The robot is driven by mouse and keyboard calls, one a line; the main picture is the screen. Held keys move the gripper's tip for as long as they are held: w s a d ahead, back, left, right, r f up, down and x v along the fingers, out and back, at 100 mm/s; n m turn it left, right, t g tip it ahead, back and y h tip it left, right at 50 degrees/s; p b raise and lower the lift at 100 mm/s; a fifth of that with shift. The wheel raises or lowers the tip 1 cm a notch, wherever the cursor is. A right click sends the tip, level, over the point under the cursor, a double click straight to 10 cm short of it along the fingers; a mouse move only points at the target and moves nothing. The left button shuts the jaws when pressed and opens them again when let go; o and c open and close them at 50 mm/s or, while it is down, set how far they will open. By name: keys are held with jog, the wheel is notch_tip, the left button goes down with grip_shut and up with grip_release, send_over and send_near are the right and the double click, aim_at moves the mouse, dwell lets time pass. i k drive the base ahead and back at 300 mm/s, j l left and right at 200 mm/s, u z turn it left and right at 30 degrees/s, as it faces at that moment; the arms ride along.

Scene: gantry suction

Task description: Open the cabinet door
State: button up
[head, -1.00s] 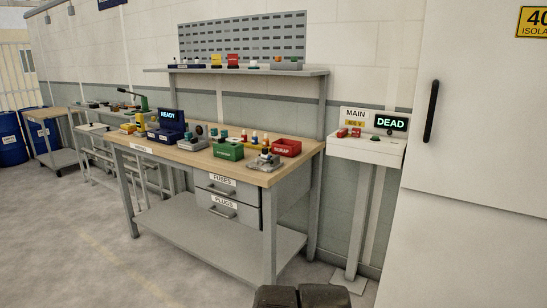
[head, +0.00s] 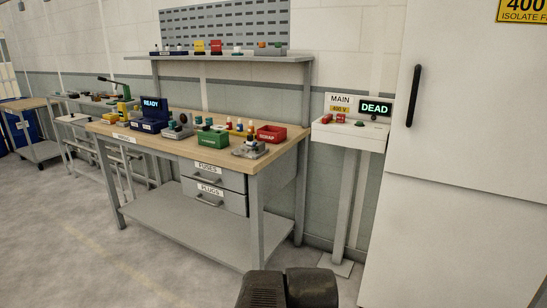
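The white cabinet door (head: 471,120) fills the right side of the head view and looks shut. A dark vertical handle (head: 413,96) sits near its left edge. A yellow sign (head: 524,11) reading "400" and "ISOLATE" is at its upper right, cut off by the frame. My gripper (head: 286,288) shows as two dark blocks at the bottom edge, low and left of the handle and apart from the door. Its fingertips are not clear enough to tell whether it is open or shut.
A workbench (head: 190,149) with drawers, coloured bins and a "READY" box (head: 154,106) stands left of the cabinet. A pedestal (head: 349,133) with a "DEAD" display (head: 375,108) stands between them. Bare floor (head: 60,230) lies at lower left.

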aim_at(470, 111)
jog(key=z, duration=1.6)
